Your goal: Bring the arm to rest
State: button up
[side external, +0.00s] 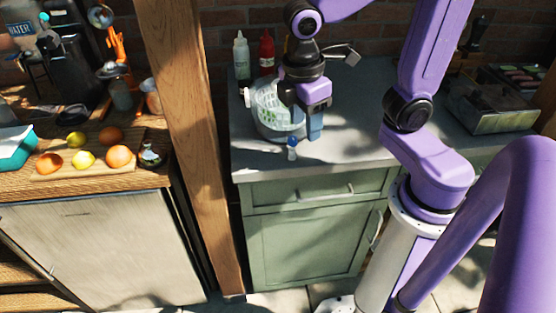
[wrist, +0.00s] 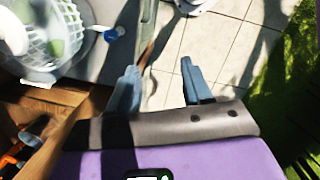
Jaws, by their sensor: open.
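My gripper (side external: 314,124) is above the grey worktop, near its front edge, just right of a white basket-like bowl. In the wrist view its two blue-grey fingers (wrist: 158,90) stand wide apart, with only paved floor seen between them. It is open and empty. My purple arm reaches in from the right in the side external view. Part of the bowl is hidden behind my wrist there.
The white slatted bowl (side external: 266,122) holds green items and also shows in the wrist view (wrist: 45,45). A small blue-and-white object (side external: 292,146) lies near the front edge. Bottles (side external: 242,58) stand behind. A wooden post (side external: 190,130) rises left. A metal tray (side external: 492,105) is at right.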

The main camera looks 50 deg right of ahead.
jog(key=s+d+f+y, duration=0.1)
jog(key=s+f+y, duration=0.1)
jog(key=s, duration=0.8)
jog(key=shift+d+f+m, duration=0.3)
jog(key=shift+f, duration=0.25)
